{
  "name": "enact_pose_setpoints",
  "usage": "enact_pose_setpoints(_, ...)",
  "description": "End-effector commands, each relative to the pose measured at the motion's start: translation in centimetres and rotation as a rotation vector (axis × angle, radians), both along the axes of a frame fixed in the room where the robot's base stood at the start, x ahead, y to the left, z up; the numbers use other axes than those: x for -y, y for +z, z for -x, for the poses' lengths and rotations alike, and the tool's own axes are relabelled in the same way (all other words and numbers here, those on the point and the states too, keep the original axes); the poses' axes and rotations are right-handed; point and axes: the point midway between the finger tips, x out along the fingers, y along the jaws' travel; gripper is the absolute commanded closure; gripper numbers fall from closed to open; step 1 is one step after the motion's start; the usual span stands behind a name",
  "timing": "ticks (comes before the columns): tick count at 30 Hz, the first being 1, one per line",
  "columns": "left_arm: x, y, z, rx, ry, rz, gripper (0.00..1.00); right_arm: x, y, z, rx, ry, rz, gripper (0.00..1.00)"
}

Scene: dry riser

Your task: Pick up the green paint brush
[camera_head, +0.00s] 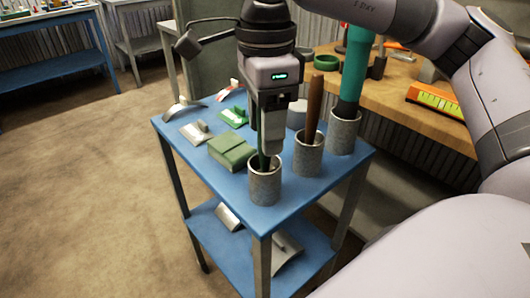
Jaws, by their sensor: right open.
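My right gripper (264,140) points down over the nearest speckled grey cup (264,186) on the blue table. Its jaws are open, with the tips at the cup's mouth. A thin dark-green handle (262,161), apparently the green paint brush, stands in that cup between or just beside the fingertips; the gripper hides most of it. A larger teal-green brush-like tool (354,65) stands upright in the farthest cup (343,132), to the right of my gripper. My left gripper is not in view.
The blue table (225,184) also holds a middle cup (308,155) with a brown handle (314,103), green blocks (230,151), and several scraper-like tools to the left. A wooden workbench (401,100) stands behind at right. Open floor lies left.

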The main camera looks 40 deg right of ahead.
Motion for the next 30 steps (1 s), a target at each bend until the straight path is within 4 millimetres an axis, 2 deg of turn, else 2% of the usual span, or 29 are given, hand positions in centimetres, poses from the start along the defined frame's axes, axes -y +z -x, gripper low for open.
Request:
enact_pose_setpoints(2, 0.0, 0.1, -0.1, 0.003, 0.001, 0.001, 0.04, 0.0, 0.0, 0.0, 0.000, 0.000, 0.000, 0.45)
enact_pose_setpoints(3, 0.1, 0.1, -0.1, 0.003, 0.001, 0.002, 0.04, 0.0, 0.0, 0.0, 0.000, -0.001, 0.000, 0.58)
enact_pose_setpoints(7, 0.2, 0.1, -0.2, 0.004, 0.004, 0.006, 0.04, 0.0, 0.0, 0.0, -0.001, -0.001, 0.000, 1.00)
enact_pose_setpoints(20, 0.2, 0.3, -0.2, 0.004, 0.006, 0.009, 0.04, 0.0, 0.6, -0.1, 0.002, -0.001, -0.002, 1.00)
enact_pose_setpoints(26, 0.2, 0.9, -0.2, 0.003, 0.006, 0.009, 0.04, 0.0, 3.1, 0.0, 0.002, -0.001, -0.002, 1.00)
enact_pose_setpoints(30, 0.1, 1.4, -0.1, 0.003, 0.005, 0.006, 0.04, -0.1, 5.9, -0.1, 0.003, 0.000, -0.003, 1.00)
